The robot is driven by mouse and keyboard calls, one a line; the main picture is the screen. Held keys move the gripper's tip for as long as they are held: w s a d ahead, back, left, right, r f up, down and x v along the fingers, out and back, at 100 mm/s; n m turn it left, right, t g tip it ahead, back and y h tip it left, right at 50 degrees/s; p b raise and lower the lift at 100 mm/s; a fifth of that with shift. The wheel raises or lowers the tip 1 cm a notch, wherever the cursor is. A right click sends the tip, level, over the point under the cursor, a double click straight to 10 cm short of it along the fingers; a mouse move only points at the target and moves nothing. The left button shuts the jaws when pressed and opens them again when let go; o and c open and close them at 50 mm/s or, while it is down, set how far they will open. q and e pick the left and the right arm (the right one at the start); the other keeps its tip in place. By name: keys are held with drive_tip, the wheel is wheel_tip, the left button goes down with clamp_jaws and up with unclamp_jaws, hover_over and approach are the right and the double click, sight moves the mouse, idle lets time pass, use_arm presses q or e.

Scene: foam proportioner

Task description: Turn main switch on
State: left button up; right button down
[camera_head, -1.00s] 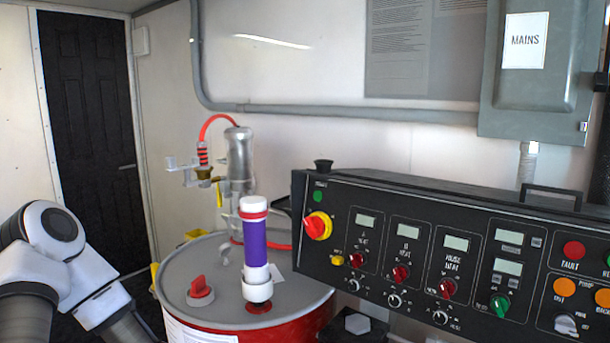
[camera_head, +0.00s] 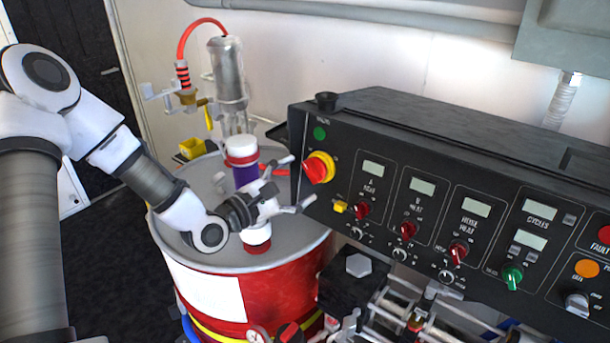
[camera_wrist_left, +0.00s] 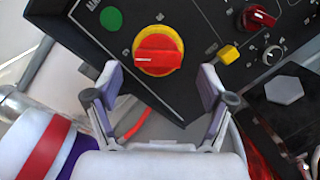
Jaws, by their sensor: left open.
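The main switch (camera_head: 319,168) is a red rotary knob on a yellow ring at the left end of the black control panel (camera_head: 450,143). In the left wrist view the main switch (camera_wrist_left: 157,54) lies just ahead of the fingers, with its red handle lying roughly level. My left gripper (camera_head: 303,182) is open and empty, close to the switch. The left wrist view shows its two fingers (camera_wrist_left: 160,92) spread below the knob on either side, apart from it. A green round light (camera_head: 320,133) sits above the switch. My right gripper is not in view.
A red drum (camera_head: 285,280) with a purple and white pump tube (camera_head: 243,152) stands below my left arm. A small yellow button (camera_head: 340,207) and several knobs sit right of the switch. Metal machinery (camera_head: 410,310) lies below the panel.

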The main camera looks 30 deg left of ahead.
sight(313, 171)
use_arm(q)
drive_tip(key=shift+x, duration=1.05)
drive_tip(key=shift+w+a+f, duration=0.1)
drive_tip(key=shift+w+f, duration=0.05)
drive_tip(key=shift+w, duration=0.25)
drive_tip(key=shift+s, duration=0.1)
drive_tip(key=shift+s+r, duration=0.35)
drive_tip(key=shift+w, duration=0.15)
drive_tip(key=shift+c, duration=0.3)
drive_tip(key=shift+w+f, duration=0.2)
drive_tip(key=c, duration=1.1)
